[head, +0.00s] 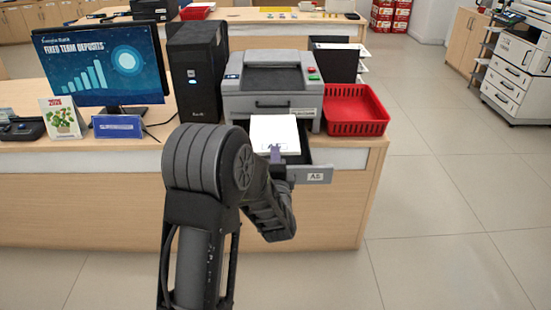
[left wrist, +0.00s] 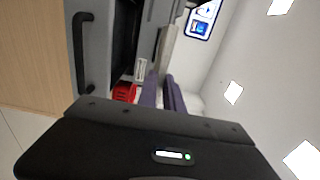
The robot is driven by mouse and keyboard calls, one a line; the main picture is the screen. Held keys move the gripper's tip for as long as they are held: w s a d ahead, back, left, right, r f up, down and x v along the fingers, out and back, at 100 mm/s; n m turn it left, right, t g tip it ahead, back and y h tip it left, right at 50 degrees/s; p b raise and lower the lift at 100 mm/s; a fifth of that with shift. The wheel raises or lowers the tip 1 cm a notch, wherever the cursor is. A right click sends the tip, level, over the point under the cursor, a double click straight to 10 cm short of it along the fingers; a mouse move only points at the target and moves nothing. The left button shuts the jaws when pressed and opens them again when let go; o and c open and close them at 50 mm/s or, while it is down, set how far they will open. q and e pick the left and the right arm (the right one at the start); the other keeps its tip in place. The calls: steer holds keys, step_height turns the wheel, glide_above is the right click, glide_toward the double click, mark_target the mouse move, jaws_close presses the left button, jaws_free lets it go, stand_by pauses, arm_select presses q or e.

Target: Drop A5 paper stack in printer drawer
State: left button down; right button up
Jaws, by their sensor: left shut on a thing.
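The white A5 paper stack (head: 274,130) shows in the head view in front of the grey printer (head: 257,103), above the pulled-out drawer (head: 318,175) with its "A5" label. My left gripper (head: 275,153) is shut on the near edge of the stack. The stack looks roughly level, and I cannot tell whether it touches the drawer floor. In the left wrist view the purple fingers (left wrist: 161,93) are close together near the printer's dark opening. My arm and the stack hide much of the drawer. My right gripper is not in view.
A red basket (head: 356,110) stands right of the printer, and a black computer tower (head: 197,75) stands left of it. A monitor (head: 103,62), a blue sign (head: 118,126) and a small calendar (head: 62,118) are farther left on the counter.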

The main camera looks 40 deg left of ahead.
arm_select(q)
steer(key=shift+w+f, duration=0.1)
stand_by(0.3)
steer(key=shift+w+a+f+b, duration=0.5)
steer(key=shift+w+f+b, duration=0.1)
steer(key=shift+b, duration=0.2)
steer(key=w+a+f+b, duration=0.3)
steer(key=w+a+b, duration=0.1)
steer(key=w+a, duration=0.1)
steer(key=shift+w+f+b, duration=0.3)
steer(key=shift+w, duration=0.5)
steer(key=c, duration=1.4)
jaws_free()
